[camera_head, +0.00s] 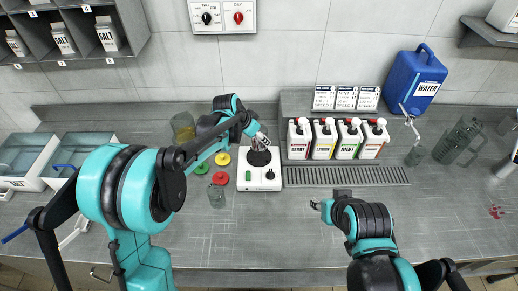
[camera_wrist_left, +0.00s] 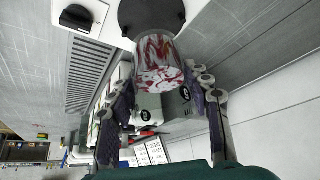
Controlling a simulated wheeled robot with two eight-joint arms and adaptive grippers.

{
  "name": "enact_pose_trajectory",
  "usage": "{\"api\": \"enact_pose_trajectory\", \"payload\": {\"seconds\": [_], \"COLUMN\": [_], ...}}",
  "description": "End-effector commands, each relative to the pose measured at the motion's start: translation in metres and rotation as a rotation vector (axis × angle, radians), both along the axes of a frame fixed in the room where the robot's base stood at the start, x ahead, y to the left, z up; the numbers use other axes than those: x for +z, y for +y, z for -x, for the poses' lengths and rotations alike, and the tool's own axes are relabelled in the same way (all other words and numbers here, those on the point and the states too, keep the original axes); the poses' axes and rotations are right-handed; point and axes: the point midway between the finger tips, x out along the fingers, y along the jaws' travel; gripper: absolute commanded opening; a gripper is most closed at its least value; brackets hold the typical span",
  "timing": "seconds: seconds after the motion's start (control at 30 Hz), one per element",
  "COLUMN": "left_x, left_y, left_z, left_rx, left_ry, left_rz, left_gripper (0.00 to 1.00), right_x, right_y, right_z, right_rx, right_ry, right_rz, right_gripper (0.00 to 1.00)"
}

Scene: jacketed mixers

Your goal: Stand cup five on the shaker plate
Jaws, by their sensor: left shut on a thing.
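The white shaker (camera_head: 260,184) stands at mid-bench, with its round black plate (camera_head: 262,159) on top. My left gripper (camera_head: 256,144) is over the plate and shut on a clear cup. In the left wrist view the cup (camera_wrist_left: 158,62) has red and white mottled contents and sits between my left fingers (camera_wrist_left: 163,100). Its far end overlaps the black plate (camera_wrist_left: 128,18); whether it touches the plate I cannot tell. I cannot read a five on the cup. My right gripper (camera_head: 316,205) is over the bench at right, apart from the shaker; its jaws are too small to judge.
A clear glass (camera_head: 216,194) and yellow (camera_head: 223,159), green (camera_head: 201,168) and red (camera_head: 220,178) discs lie left of the shaker. Several syrup bottles (camera_head: 323,139) stand right of it, behind a drain grate (camera_head: 345,176). The front bench is clear.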

Motion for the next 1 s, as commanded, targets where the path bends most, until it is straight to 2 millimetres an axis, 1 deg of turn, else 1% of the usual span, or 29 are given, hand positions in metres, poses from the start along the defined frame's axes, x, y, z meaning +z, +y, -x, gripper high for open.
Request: {"api": "enact_pose_trajectory", "payload": {"seconds": [0.03, 0.23, 0.4, 0.47, 0.67, 0.8, 0.83, 0.87, 0.9, 1.0], "left_x": [-0.009, -0.025, -0.050, -0.054, -0.052, -0.057, -0.056, -0.055, -0.055, -0.055], "left_y": [0.000, 0.000, 0.000, 0.000, 0.000, 0.000, 0.000, 0.000, 0.000, 0.000], "left_z": [0.000, 0.000, 0.000, 0.000, 0.000, 0.000, 0.000, 0.000, 0.000, 0.000], "left_rx": [0.000, 0.000, 0.000, 0.000, 0.000, 0.000, 0.000, 0.000, 0.000, 0.000], "left_ry": [0.000, 0.000, 0.000, 0.000, 0.000, 0.000, 0.000, 0.000, 0.000, 0.000], "left_rz": [0.000, 0.000, 0.000, 0.000, 0.000, 0.000, 0.000, 0.000, 0.000, 0.000], "left_gripper": [0.11, 0.11, 0.11, 0.11, 0.11, 0.11, 0.57, 0.65, 0.70, 0.70], "right_x": [-0.004, -0.009, -0.018, -0.018, -0.017, -0.020, -0.020, -0.019, -0.019, -0.019], "right_y": [0.000, 0.000, 0.000, 0.000, 0.000, 0.000, 0.000, 0.000, 0.000, 0.000], "right_z": [0.000, 0.000, 0.000, 0.000, 0.000, 0.000, 0.000, 0.000, 0.000, 0.000], "right_rx": [0.000, 0.000, 0.000, 0.000, 0.000, 0.000, 0.000, 0.000, 0.000, 0.000], "right_ry": [0.000, 0.000, 0.000, 0.000, 0.000, 0.000, 0.000, 0.000, 0.000, 0.000], "right_rz": [0.000, 0.000, 0.000, 0.000, 0.000, 0.000, 0.000, 0.000, 0.000, 0.000], "right_gripper": [0.40, 0.40, 0.40, 0.40, 0.40, 0.40, 0.40, 0.40, 0.40, 0.40]}}
